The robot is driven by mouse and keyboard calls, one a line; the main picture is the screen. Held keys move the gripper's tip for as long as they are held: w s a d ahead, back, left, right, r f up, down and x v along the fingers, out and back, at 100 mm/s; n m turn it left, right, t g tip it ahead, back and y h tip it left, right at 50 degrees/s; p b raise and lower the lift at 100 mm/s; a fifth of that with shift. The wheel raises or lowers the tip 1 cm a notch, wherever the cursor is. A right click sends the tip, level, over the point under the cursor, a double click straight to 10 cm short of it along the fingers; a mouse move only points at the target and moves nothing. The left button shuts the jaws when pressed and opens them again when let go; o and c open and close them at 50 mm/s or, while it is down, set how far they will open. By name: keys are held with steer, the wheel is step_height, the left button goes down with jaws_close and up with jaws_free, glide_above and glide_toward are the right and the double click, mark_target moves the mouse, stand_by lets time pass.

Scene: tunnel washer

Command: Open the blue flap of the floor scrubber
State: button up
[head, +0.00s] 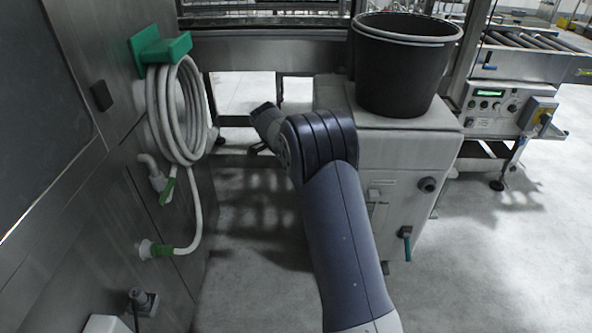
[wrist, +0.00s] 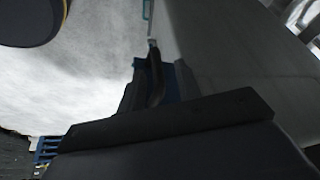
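I cannot make out a floor scrubber or its blue flap for certain in either view. My gripper (wrist: 157,85) shows in the wrist view as dark parts rising from a wide dark bar. A small blue-teal patch lies between or behind these parts, and I cannot tell what it belongs to. The finger gap is too dark to read. In the head view my arm reaches forward past the pale cabinet (head: 408,165), and its far end hides the fingers. A small blue part with yellow below it (wrist: 46,150) shows at the lower left of the wrist view.
A black bucket (head: 403,75) stands on the cabinet, which has a teal-handled valve (head: 406,245) low on its front. A coiled hose (head: 180,110) hangs on the steel wall at left. A roller conveyor (head: 535,45) is at the back right. The floor at right is clear.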

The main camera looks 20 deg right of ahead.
steer(key=shift+a, duration=0.1)
steer(key=p+v, duration=0.1)
steer(key=v, duration=0.9)
steer(key=shift+r, duration=0.35)
steer(key=x, duration=0.5)
steer(key=b+x, duration=0.1)
steer(key=x, duration=0.4)
steer(key=shift+a+f, duration=0.1)
steer(key=shift+f, duration=0.4)
steer(key=shift+s, duration=0.25)
steer(key=shift+s, duration=0.1)
